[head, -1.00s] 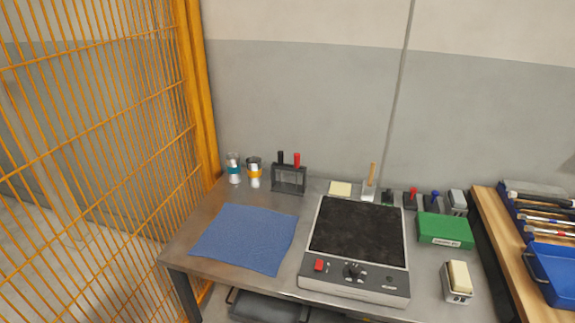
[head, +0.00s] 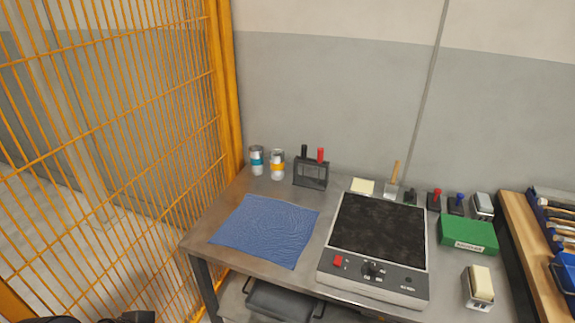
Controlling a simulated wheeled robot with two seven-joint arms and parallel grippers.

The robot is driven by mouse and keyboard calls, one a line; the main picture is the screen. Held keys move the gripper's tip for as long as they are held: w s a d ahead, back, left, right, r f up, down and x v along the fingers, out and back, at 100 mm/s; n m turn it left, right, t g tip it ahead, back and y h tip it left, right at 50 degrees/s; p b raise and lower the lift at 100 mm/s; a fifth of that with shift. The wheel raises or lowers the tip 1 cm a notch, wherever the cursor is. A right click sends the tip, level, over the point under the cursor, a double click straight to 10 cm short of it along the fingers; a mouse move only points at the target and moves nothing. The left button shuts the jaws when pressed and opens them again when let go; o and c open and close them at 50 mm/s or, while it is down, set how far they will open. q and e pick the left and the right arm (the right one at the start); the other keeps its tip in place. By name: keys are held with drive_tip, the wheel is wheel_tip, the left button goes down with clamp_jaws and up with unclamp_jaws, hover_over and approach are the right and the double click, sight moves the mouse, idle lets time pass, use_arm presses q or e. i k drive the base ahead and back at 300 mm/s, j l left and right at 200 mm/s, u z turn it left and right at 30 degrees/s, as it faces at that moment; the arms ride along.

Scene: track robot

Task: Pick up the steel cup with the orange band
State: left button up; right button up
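The steel cup with the orange band (head: 277,165) stands upright at the back left of the metal table (head: 215,218). A similar steel cup with a teal band (head: 257,161) stands just to its left, with a small gap. A black rack (head: 311,173) with a black and a red handle stands to its right. Neither of my grippers is clearly in view. A dark part, probably of my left arm, shows at the bottom left edge, well away from the cups.
A blue cloth (head: 265,230) lies in front of the cups. A hot plate (head: 378,235) fills the table's middle. A green box (head: 468,234) and a block in a holder (head: 479,286) are on the right. An orange mesh fence (head: 150,130) rises along the table's left side.

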sight(277, 165)
drive_tip(key=i+j+u, duration=0.15)
drive_tip(key=u, duration=0.2)
drive_tip(key=i+u, duration=0.6)
drive_tip(key=u, duration=0.15)
